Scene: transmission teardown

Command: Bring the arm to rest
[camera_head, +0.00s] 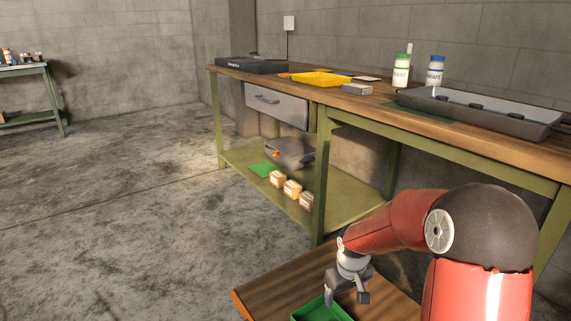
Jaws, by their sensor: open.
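My red arm with a dark elbow cap (484,226) stands at the lower right and bends down to the left. My gripper (346,296) hangs at its end, pointing down, over a low wooden surface (265,293). The gripper's fingers are small here, and they are open with nothing visible held. A green tray (338,309) lies on the wooden surface just below and beside the gripper; its lower part is cut off by the picture edge.
A long workbench (352,101) runs along the wall with a yellow tray (318,79), two bottles and a grey tray (480,110). Its lower shelf (241,158) holds a grey case (290,152) and small boxes (292,188). The floor at left is clear.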

